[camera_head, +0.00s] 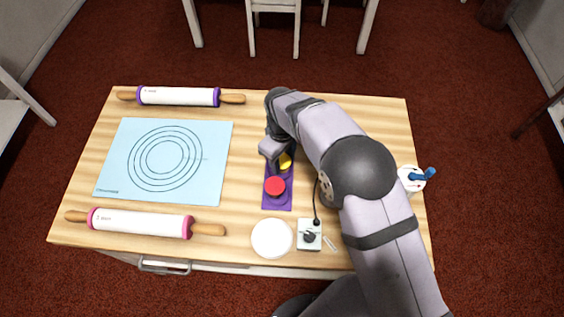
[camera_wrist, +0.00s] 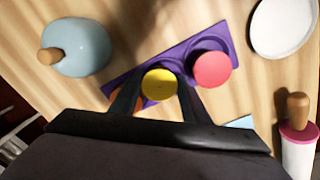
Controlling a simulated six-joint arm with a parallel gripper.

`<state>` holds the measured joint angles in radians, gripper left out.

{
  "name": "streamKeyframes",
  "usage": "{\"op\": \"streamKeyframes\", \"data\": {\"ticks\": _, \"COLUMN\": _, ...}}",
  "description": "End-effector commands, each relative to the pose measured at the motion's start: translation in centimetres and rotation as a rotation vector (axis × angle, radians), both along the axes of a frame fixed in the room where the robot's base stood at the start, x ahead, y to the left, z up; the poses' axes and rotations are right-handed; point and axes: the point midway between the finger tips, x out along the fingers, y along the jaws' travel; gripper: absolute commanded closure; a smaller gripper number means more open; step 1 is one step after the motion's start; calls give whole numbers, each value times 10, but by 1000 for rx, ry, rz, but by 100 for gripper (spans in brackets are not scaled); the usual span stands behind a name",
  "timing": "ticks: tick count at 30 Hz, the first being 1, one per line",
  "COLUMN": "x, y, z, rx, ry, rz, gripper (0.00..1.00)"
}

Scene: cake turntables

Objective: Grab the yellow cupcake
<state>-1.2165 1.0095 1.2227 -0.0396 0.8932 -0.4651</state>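The yellow cupcake (camera_head: 285,161) sits in the purple tray (camera_head: 270,203), partly hidden by my arm. It also shows in the wrist view (camera_wrist: 159,84), seen from above. My gripper (camera_wrist: 160,78) reaches down over the tray, with one dark finger on each side of the yellow cupcake. The fingers look very close to its sides; whether they press on it cannot be told. A red cupcake (camera_head: 275,187) sits in the same tray, and it shows to the right of the fingers in the wrist view (camera_wrist: 212,69). A piece of orange (camera_wrist: 122,98) shows behind the left finger.
A white plate (camera_head: 272,238) lies near the front edge, beside a small white device (camera_head: 309,235). A blue mat (camera_head: 214,187) lies at left, between a purple-ringed rolling pin (camera_head: 178,96) and a pink-ringed one (camera_head: 140,223). A light blue round object (camera_wrist: 82,47) stands near the tray.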

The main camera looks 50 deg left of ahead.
Motion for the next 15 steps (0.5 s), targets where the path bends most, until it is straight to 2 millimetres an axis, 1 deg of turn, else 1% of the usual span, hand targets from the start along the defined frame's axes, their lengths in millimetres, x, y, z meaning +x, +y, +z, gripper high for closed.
{"op": "streamKeyframes", "data": {"ticks": 11, "x": 0, "y": 1, "z": 2, "rx": 1, "ry": 0, "rz": 0, "gripper": 80}}
{"op": "streamKeyframes", "data": {"ticks": 15, "x": 0, "y": 1, "z": 12, "rx": 3, "ry": -2, "rz": 0, "gripper": 80}}
